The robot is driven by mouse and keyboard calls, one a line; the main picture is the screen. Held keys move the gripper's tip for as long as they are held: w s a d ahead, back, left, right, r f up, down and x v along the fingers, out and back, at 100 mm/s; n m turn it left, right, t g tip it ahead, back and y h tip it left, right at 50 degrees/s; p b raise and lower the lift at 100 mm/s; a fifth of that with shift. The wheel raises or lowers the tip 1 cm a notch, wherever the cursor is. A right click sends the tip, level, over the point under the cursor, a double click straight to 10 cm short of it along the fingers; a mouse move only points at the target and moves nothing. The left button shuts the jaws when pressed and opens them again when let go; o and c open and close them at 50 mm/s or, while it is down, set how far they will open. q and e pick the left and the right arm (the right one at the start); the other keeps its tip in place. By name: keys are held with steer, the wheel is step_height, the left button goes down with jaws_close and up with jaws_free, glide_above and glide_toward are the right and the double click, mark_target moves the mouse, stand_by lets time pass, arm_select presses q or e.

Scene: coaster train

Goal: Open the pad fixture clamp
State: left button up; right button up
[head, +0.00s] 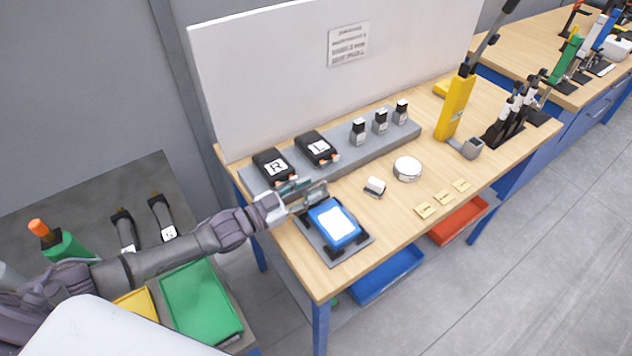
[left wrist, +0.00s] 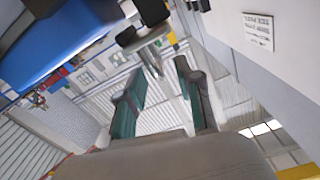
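The pad fixture is a grey plate (head: 352,252) on the wooden bench, carrying a blue pad block (head: 322,215) with a white top and black fittings at its near corners. In the left wrist view the blue block (left wrist: 60,35) fills the upper left. Beside it is a clamp part with black ends and a thin metal bar (left wrist: 150,52). My left gripper (head: 308,194) is at the fixture's far left edge. Its teal-padded fingers (left wrist: 160,92) are apart, with the bar's end near the gap; contact cannot be told. The gripper partly hides the clamp in the head view. My right gripper is not visible.
A grey rack (head: 345,147) with black R and L pads stands behind the fixture, before a white board (head: 270,70). A small white cylinder (head: 375,186), a round white-topped item (head: 407,169) and brass pieces (head: 442,197) lie to the right. A yellow post (head: 455,108) stands farther right.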

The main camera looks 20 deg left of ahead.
arm_select(q)
steer(key=shift+x, duration=1.45)
steer(key=shift+c, duration=0.3)
jaws_close()
